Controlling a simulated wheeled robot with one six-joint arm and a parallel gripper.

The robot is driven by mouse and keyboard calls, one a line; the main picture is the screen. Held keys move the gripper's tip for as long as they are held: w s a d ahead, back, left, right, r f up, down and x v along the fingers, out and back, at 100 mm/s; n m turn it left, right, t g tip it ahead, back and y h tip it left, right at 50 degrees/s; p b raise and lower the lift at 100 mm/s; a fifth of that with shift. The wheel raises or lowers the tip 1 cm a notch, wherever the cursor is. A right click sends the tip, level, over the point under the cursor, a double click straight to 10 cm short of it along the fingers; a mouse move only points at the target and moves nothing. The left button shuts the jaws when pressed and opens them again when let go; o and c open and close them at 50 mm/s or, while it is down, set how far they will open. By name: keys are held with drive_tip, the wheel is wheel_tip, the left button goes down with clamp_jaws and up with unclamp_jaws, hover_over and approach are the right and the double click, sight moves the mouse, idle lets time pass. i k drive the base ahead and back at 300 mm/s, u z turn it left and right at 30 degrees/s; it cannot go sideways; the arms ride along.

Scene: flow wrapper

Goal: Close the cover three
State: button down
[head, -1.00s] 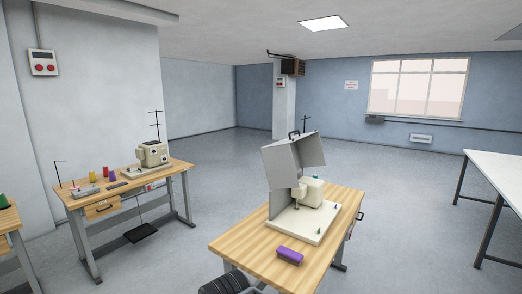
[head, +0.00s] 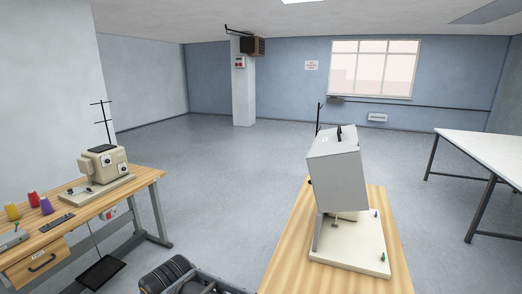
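A grey box-shaped cover (head: 338,180) with a dark handle on top stands over a machine on the wooden table to the right. It is tilted and raised: its near and right edges hang clear of the pale base plate (head: 350,252), while a narrow grey panel reaches down at its left. A small part of the machine shows in the gap below; the rest is hidden by the cover. No number is readable on the cover. My gripper is not in view.
The wooden table (head: 285,250) has bare wood left of the plate. Another table (head: 60,235) with an uncovered sewing machine (head: 103,165) and thread spools stands left. A white table (head: 490,160) stands far right. The middle floor is clear.

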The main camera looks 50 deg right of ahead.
sight(334, 160)
drive_tip(key=i, duration=1.2)
drive_tip(key=z, duration=1.25)
